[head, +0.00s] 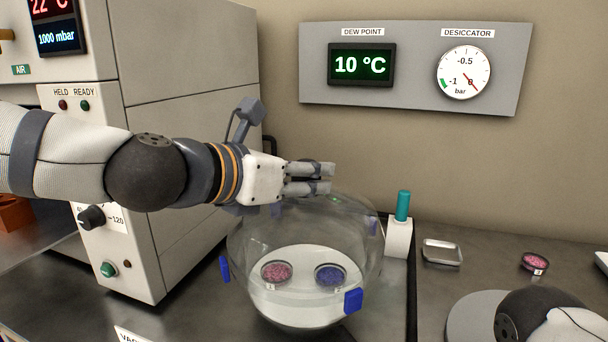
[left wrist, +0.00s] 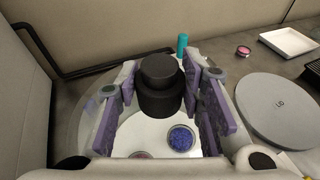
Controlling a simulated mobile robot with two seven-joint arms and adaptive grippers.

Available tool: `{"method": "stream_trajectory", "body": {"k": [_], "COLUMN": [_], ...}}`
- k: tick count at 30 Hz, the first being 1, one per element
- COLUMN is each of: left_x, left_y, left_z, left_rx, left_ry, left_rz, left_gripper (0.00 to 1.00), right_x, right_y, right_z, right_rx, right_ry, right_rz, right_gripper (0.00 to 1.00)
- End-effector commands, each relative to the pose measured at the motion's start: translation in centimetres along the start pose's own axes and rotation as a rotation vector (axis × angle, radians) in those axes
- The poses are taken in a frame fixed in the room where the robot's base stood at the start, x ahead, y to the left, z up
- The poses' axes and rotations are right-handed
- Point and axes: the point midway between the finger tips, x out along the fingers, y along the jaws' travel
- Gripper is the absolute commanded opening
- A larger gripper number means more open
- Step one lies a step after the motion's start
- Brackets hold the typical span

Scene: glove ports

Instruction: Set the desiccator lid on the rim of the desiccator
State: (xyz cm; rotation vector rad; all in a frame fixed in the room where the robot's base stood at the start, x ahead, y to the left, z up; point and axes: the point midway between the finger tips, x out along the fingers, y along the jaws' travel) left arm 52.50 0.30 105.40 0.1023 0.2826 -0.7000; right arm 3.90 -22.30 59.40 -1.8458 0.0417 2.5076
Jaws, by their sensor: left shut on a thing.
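The desiccator (head: 290,318) is a clear glass bowl with blue clips around its rim and a white plate inside. The desiccator lid (head: 335,222) is a clear glass dome above the bowl. My left gripper (head: 322,178) is at the top of the dome. In the left wrist view my gripper's purple pads stand either side of the lid's black knob (left wrist: 160,85), and it is shut on the knob. In the head view the fingers hide the knob. The glass is see-through, so I cannot tell whether the lid touches the rim. My right gripper is not in view.
Two dishes, pink (head: 277,272) and blue (head: 330,275), lie on the plate inside. A teal-topped white holder (head: 399,235) stands close right. A grey round stand (left wrist: 285,105), metal tray (head: 442,252) and pink dish (head: 535,262) are further right. A white cabinet (head: 190,130) stands left.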

Motion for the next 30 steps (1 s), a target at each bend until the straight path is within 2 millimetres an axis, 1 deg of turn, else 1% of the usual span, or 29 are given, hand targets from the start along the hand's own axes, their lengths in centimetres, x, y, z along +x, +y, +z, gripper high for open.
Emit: {"method": "stream_trajectory", "body": {"k": [2,14,17,18,20,28,30], "left_x": [-0.1,0.3,0.3,0.3,0.3,0.3,0.2], "left_y": [0.0,0.0,0.0,0.0,0.0,0.0,-0.1], "left_z": [0.2,-1.0,-1.0,-1.1,-1.1,-1.1,-0.7], "left_rx": [0.002,0.000,0.001,0.000,0.001,0.001,0.003], "left_ry": [-0.004,-0.001,-0.003,0.000,0.000,0.000,-0.001], "left_rz": [0.001,-0.001,0.000,0.000,0.000,0.000,0.000], "left_gripper": [0.00,0.00,0.00,0.42,0.55,0.55,0.55], "right_x": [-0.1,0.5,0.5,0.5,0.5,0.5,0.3], "right_y": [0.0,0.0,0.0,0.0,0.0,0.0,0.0], "right_z": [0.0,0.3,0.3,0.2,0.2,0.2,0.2], "right_rx": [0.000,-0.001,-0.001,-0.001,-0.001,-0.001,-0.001], "right_ry": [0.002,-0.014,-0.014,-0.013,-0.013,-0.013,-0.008], "right_rz": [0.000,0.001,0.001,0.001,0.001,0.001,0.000], "right_gripper": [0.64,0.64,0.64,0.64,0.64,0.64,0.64]}}
